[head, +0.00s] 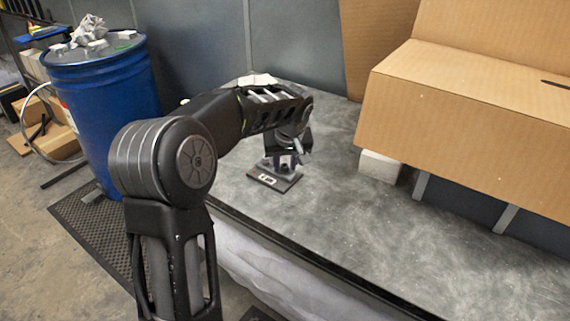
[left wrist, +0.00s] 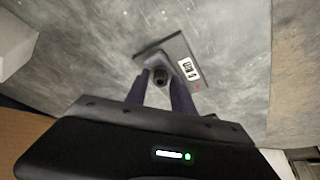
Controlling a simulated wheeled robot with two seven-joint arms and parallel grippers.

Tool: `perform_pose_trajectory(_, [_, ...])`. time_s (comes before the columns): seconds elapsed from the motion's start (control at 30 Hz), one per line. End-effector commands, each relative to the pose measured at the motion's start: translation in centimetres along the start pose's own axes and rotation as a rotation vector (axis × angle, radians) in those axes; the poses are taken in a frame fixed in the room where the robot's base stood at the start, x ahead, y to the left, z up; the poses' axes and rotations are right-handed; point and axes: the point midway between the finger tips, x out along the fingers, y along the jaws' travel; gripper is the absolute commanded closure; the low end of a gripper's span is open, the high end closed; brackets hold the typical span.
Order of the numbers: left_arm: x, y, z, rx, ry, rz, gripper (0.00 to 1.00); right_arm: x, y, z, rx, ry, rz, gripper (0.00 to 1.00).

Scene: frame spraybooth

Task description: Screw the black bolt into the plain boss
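A dark plate (head: 262,181) with a white label lies on the grey table below my left gripper. The plate (left wrist: 182,47) also shows in the left wrist view, with the label and a small red mark. In the head view the left gripper (head: 286,160) points down at the plate. The fingers flank the bolt head closely; contact is unclear. The boss under the bolt is hidden, and thread depth cannot be seen. My right gripper is out of view.
A large cardboard box (head: 470,110) stands at the right, with a white block (head: 380,166) under its near corner. A blue drum (head: 103,95) stands on the floor at the left. The table (head: 350,235) is clear in front and to the right of the plate.

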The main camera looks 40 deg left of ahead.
Motion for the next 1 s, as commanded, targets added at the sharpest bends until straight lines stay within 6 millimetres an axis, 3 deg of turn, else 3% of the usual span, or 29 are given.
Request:
perform_pose_trajectory(0.17, [0.17, 0.22, 0.07, -0.069, 0.0, -0.029, 0.71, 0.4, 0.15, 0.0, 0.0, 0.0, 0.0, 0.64])
perform_pose_trajectory(0.4, [0.0, 0.38, -0.06, -0.334, 0.0, -0.14, 0.71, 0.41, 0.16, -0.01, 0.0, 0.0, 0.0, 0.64])
perform_pose_trajectory(0.67, [0.03, 0.24, -0.03, -0.37, -0.001, -0.154, 0.71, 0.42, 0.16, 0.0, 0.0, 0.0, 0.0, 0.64])
perform_pose_trajectory(1.0, [0.03, 0.26, -0.04, -0.368, 0.0, -0.152, 0.98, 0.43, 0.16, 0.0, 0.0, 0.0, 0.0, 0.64])
